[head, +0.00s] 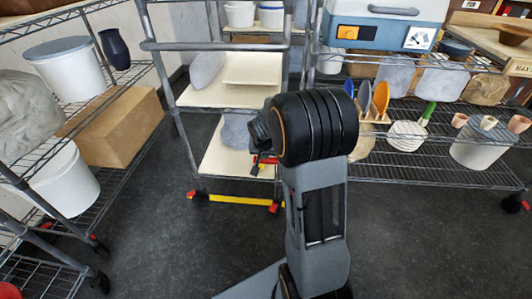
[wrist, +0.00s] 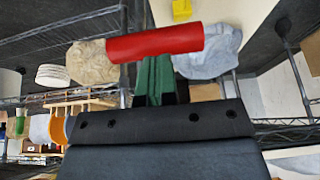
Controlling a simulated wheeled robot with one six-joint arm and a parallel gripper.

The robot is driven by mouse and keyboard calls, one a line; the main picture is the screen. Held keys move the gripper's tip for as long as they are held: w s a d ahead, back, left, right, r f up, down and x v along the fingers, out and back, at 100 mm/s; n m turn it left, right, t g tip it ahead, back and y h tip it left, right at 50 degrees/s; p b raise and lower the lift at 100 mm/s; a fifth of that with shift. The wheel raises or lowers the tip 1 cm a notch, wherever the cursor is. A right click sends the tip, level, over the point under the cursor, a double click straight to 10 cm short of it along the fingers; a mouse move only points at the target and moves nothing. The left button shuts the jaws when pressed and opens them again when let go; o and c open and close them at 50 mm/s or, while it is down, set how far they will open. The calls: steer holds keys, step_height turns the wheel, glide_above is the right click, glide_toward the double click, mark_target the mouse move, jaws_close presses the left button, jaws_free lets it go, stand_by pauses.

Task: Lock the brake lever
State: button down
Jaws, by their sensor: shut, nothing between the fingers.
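Small red brake levers show at the casters of the middle rack, one at its left foot (head: 191,195) and one at its right foot (head: 274,207). Which way each lever is set is too small to tell. My gripper (head: 262,163) is partly hidden behind my arm's black wrist, in front of the rack's lowest shelf and above the right foot's lever. In the wrist view, its green fingers (wrist: 155,78) are together with nothing between them. A red bar (wrist: 155,42) lies across their tips; whether it belongs to my gripper I cannot tell.
The middle rack (head: 216,45) has pale shelves and a yellow strip (head: 240,198) at its base. Wire shelving with pots stands right, and another rack with buckets (head: 68,68) and a box (head: 118,128) stands left. Dark floor (head: 150,250) is clear in front.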

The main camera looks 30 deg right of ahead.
steer(key=shift+s+f, duration=0.3)
steer(key=shift+f, duration=0.45)
steer(key=shift+a+r+p, duration=0.2)
steer(key=shift+r+p, duration=0.25)
steer(key=shift+r, duration=0.05)
steer(key=s+a+r+p, duration=0.4)
steer(key=s+a+r, duration=0.1)
steer(key=s+r, duration=0.3)
steer(key=shift+s+a+r, duration=0.3)
steer(key=shift+a+r, duration=0.1)
steer(key=shift+r, duration=0.1)
steer(key=s+a+r+n+y+p, duration=0.1)
steer(key=s+a+r+n+p, duration=0.1)
steer(key=r+p, duration=0.7)
steer(key=s+a+r+n+y+p, duration=0.1)
steer(key=s+r+p, duration=0.3)
steer(key=r+p, duration=0.6)
steer(key=s+a+r+n+p, duration=0.4)
steer(key=r+p, duration=0.5)
steer(key=r, duration=0.7)
steer(key=shift+y+p, duration=0.35)
steer(key=shift+y, duration=0.05)
